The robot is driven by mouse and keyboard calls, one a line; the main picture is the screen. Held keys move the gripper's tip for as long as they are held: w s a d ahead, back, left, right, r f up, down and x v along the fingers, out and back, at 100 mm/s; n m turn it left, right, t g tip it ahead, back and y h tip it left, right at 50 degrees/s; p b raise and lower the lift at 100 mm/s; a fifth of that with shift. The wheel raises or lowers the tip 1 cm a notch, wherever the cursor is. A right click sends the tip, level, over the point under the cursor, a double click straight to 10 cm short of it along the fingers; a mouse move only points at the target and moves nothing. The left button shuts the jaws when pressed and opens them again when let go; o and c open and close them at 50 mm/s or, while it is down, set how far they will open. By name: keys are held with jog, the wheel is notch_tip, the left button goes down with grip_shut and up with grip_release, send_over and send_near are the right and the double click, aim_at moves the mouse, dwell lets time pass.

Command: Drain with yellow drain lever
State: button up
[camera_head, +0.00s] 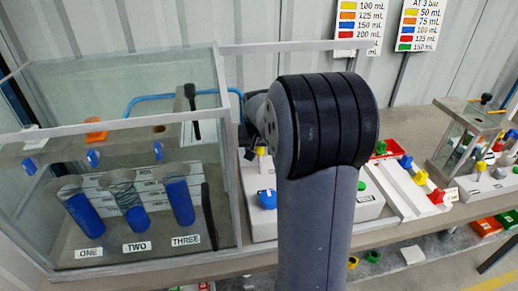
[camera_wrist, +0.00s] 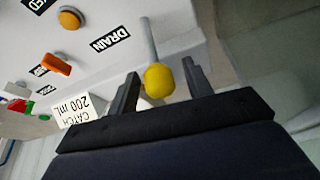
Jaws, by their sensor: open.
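The yellow drain lever (camera_wrist: 159,81) shows in the wrist view as a round yellow knob on a grey rod. The rod rises from a pale panel beside a black DRAIN label (camera_wrist: 110,40). My gripper (camera_wrist: 160,70) is open, with one dark finger on each side of the knob. The knob sits between the fingers, and gaps show on both sides. In the head view my arm covers the gripper and much of the panel.
An orange lever (camera_wrist: 56,65), an orange button (camera_wrist: 69,18) and a CATCH 200 mL sign (camera_wrist: 74,109) are near the lever. In the head view, a glass case (camera_head: 140,110) with three blue-filled cylinders stands left of my arm. A small glass box (camera_head: 462,140) stands right.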

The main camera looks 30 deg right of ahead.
grip_shut()
dwell(0.6)
